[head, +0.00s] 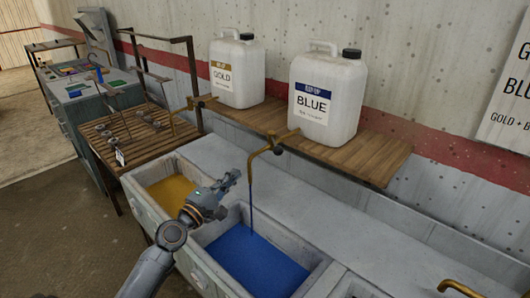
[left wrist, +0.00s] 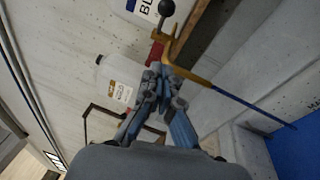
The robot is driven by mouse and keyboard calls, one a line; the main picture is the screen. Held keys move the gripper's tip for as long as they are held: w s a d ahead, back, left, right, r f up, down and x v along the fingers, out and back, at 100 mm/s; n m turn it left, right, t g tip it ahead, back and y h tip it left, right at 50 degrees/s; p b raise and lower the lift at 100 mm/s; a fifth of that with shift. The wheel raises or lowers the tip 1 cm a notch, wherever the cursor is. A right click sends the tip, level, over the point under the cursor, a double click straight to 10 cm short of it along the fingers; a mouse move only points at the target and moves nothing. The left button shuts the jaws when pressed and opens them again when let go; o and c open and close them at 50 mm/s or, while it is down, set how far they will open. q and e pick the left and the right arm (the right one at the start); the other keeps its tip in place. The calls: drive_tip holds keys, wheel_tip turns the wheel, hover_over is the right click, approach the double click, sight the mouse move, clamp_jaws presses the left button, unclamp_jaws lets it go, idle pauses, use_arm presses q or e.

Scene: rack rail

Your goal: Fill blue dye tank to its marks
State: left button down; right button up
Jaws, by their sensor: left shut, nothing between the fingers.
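The blue dye tank (head: 318,268) holds a pool of blue dye (head: 255,262); I cannot make out any marks on its walls. A white jug labelled BLUE (head: 328,98) stands on the shelf above. Its brass tap (head: 270,146) lets a thin blue stream (head: 252,205) fall into the tank. In the left wrist view the tap (left wrist: 198,78) and stream (left wrist: 250,105) show too. My left gripper (head: 232,178) is shut and empty, to the left of the stream and apart from it. Its fingers (left wrist: 163,78) appear just below the tap in the wrist view. My right gripper is out of view.
A GOLD jug (head: 236,75) stands left on the wooden shelf (head: 350,150), above a tank of gold dye (head: 170,192). A slatted rack (head: 125,140) and a workbench (head: 85,95) stand further left. Another brass tap (head: 458,288) shows at the lower right.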

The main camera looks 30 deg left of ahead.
use_arm(q)
drive_tip(key=p, duration=0.2)
approach(276, 145)
drive_tip(key=w+a, duration=0.4)
drive_tip(key=shift+w+d+f+p, duration=0.1)
drive_tip(key=shift+w+d+p, duration=0.75)
drive_tip(key=shift+w, duration=0.3)
drive_tip(key=shift+w+d, duration=0.35)
drive_tip(key=shift+d, duration=0.1)
drive_tip(key=shift+w+d+n+y+p, duration=0.1)
drive_tip(key=shift+d+n+y+p, duration=0.25)
drive_tip(key=shift+n+y+p, duration=0.3)
